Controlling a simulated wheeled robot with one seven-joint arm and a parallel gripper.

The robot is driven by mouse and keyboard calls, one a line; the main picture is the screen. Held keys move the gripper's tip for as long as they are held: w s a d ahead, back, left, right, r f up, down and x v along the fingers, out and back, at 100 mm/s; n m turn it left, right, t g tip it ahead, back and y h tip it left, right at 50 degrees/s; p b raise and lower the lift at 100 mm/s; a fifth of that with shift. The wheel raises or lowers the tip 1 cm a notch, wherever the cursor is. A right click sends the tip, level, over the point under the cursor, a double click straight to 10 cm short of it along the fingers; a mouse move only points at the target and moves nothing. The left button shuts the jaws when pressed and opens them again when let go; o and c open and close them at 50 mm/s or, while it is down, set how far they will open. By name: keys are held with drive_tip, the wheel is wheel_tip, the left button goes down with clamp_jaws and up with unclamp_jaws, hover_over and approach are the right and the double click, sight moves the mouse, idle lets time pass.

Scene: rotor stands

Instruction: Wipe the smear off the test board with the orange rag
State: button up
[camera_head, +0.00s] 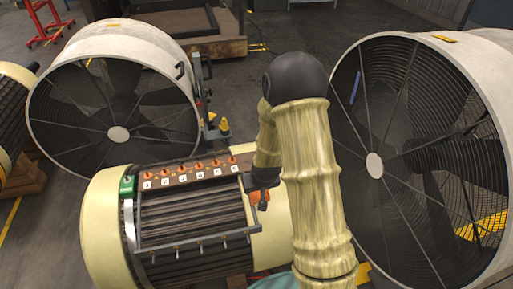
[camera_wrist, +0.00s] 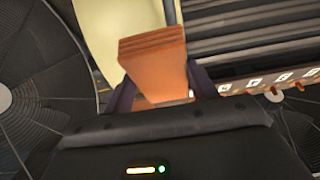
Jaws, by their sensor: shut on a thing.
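The orange rag (camera_wrist: 153,62) is a folded block between the fingers of my gripper (camera_wrist: 160,92) in the wrist view. In the head view, a bit of orange rag (camera_head: 263,196) shows below my gripper (camera_head: 258,186), at the right end of the rack on the cream motor. The brown board (camera_head: 186,172) with several orange knobs and numbered white tags lies on the motor, left of my gripper. I cannot tell for sure that this is the test board. I cannot make out a smear; my arm hides part of the motor.
The cream motor (camera_head: 105,225) carries a grey rack (camera_head: 190,243) with several pegs along its front. A large fan (camera_head: 115,110) stands behind left, another (camera_head: 400,150) close on the right of my arm. A green box (camera_head: 127,184) sits at the board's left end.

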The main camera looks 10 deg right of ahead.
drive_tip(key=w+r+p, duration=0.3)
drive_tip(key=w+r, duration=0.3)
drive_tip(key=w, duration=0.6)
drive_tip(key=shift+r, duration=0.4)
drive_tip(key=shift+f, duration=0.15)
